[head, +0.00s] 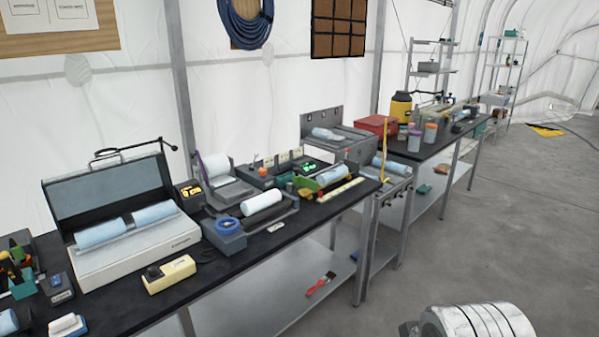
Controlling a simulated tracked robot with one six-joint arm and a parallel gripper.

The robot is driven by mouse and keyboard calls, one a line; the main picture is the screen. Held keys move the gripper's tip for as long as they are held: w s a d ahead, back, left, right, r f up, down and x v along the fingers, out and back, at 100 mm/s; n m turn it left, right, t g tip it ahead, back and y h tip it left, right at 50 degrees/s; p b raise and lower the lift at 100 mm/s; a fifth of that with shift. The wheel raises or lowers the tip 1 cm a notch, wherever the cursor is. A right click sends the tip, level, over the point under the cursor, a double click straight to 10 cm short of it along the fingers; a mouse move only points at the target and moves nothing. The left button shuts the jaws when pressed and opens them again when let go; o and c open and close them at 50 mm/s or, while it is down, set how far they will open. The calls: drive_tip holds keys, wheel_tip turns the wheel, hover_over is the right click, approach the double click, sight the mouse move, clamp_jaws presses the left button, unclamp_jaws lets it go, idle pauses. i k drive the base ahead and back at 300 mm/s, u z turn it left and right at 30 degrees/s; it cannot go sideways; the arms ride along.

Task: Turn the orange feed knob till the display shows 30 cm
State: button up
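A small lit green display (309,167) sits on the same unit, to the right of the orange part. Its reading is too small to make out. My gripper is not in view. Only a silver rounded part, likely of my own arm, shows at the bottom right, well apart from the bench.
A red-handled brush (320,284) lies on the lower shelf.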

sight(262, 171)
drive_tip(key=z, duration=0.1)
drive_tip(key=k, duration=0.3)
drive_tip(key=z, duration=0.15)
drive_tip(key=i, duration=1.65)
drive_tip(key=u, duration=0.5)
drive_tip(key=i, duration=0.65)
drive_tip(key=u, duration=0.95)
drive_tip(key=i, duration=0.6)
drive_tip(key=u, duration=0.35)
